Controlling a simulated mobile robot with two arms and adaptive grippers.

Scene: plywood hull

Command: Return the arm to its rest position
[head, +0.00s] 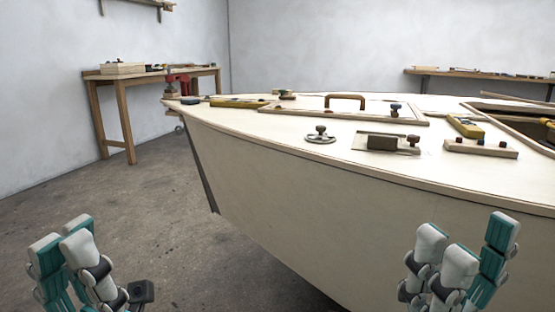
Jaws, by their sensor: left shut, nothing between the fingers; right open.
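My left gripper (64,248) is at the bottom left, in front of the grey floor. Its white and teal fingers point up and are close together, shut with nothing between them. A small dark block-shaped piece shows beside its base, and I cannot tell what it is. My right gripper (468,250) is at the bottom right, fingers up and open, with a gap between the white fingers and the teal-backed one. It is empty and appears in front of the hull's side. Both wrists and forearms are cut off by the lower edge.
The plywood hull (290,200) fills the middle and right. Its deck carries a handled hatch (345,103), a round fitting (320,135), a metal-topped block (380,142) and yellow tools (466,127). A wooden workbench (125,110) stands back left. Floor is clear at left.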

